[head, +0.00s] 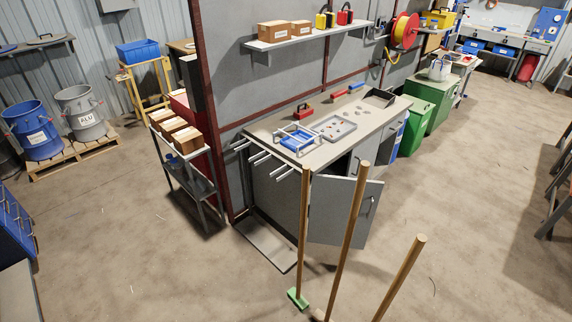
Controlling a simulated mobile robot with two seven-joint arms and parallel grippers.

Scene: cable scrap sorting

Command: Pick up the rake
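Three long wooden handles stand in the foreground, in front of the workbench. The left handle (303,235) ends in a green block-shaped head (298,298) on the floor. The middle handle (347,228) runs down to the bottom edge, where its lower end is barely visible. The right handle (401,277) leans to the right at its top and leaves the picture at the bottom. No rake head shows, so I cannot tell which handle is the rake's. Neither of my grippers is in view.
The workbench (262,128) stands behind the handles, with an open cabinet door (335,212) and pale rods (262,158) sticking out on the left. A flat grey plate (262,243) lies on the floor. Concrete floor (470,215) is clear on the right.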

